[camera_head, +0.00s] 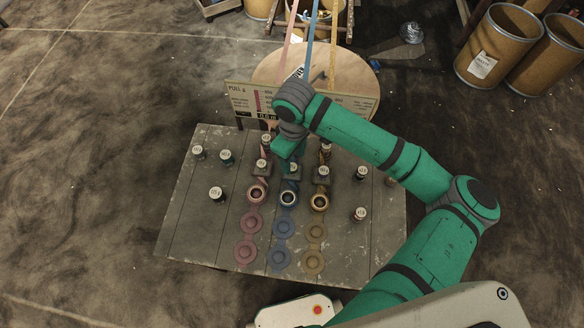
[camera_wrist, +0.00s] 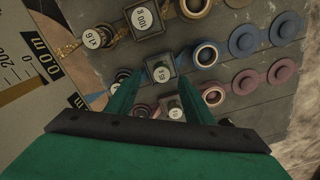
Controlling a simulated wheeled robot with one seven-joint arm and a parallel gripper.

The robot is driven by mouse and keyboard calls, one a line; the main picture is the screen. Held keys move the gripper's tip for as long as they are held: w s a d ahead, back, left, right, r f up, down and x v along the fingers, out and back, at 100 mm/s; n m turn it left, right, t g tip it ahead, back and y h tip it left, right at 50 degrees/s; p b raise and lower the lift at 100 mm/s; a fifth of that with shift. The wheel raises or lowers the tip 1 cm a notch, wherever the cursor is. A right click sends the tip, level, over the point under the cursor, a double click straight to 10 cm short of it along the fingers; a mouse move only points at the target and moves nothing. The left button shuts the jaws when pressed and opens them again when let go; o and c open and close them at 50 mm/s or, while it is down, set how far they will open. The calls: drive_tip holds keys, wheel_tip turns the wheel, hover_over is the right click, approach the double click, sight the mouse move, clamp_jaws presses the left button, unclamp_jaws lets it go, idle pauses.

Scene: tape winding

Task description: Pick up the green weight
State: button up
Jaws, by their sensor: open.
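A small weight with a pale top and a dark teal-green body (camera_head: 226,158) stands upright at the left of the grey board (camera_head: 190,225). It is the greenest weight I can make out. My gripper (camera_head: 288,158) is over the upper middle of the board, right of that weight and apart from it. In the wrist view my gripper (camera_wrist: 157,84) has its two green fingers spread, with a dark square block (camera_wrist: 160,60) with a pale-topped piece between and beyond them. I cannot tell whether the green weight shows in the wrist view.
Other weights stand on the board, including a dark one (camera_head: 216,195) at left and one (camera_head: 360,214) at right. Rows of pink, blue and gold discs (camera_head: 247,252) fill its front middle. A sign (camera_head: 240,95) and round wooden table (camera_head: 350,78) stand behind.

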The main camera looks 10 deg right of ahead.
sight(292, 167)
wheel_tip(292, 167, down, 4)
drive_tip(key=shift+a, duration=0.15)
drive_tip(key=shift+c, duration=0.5)
drive_tip(key=c, duration=1)
drive_tip(key=shift+r, duration=0.1)
drive_tip(key=shift+c, duration=0.2)
